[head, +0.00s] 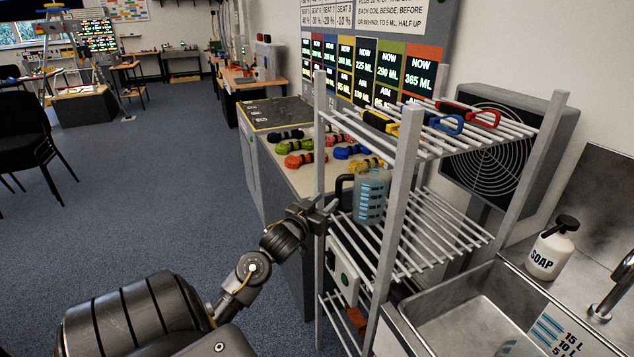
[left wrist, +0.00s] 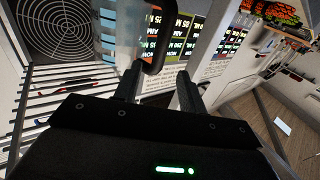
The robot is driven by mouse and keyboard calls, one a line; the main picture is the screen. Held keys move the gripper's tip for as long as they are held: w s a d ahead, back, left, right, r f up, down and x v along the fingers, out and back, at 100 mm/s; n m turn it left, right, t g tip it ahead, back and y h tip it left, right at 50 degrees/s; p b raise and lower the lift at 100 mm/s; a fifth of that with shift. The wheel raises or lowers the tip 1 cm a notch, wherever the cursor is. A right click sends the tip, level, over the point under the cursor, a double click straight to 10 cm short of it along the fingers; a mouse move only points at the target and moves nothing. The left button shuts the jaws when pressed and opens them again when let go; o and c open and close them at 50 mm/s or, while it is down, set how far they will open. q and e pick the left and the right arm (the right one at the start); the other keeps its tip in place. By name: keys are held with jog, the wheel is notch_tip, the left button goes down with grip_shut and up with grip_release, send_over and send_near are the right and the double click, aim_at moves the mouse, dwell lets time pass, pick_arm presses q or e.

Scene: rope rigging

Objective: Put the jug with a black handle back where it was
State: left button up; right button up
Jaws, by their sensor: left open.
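The clear jug (head: 369,198) with a black handle (head: 342,190) and blue level marks is upright at the middle shelf of the wire rack (head: 440,235), its handle toward the left. In the left wrist view the pale see-through jug (left wrist: 122,38) and its black handle (left wrist: 158,58) show ahead of the fingers. My left gripper (head: 326,209) is at the rack's left side, just below and beside the handle. In the left wrist view it is open (left wrist: 157,85), with the handle's end near the gap between the fingertips. My right gripper is not in view.
Yellow, blue and red clips (head: 443,121) lie on the rack's top shelf. Rack posts (head: 399,190) stand close to the jug. Coloured rope coils (head: 300,160) lie on the counter behind. A sink (head: 470,310) and soap bottle (head: 552,248) are at right.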

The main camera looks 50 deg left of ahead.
pick_arm(q)
jog(key=v, duration=0.4)
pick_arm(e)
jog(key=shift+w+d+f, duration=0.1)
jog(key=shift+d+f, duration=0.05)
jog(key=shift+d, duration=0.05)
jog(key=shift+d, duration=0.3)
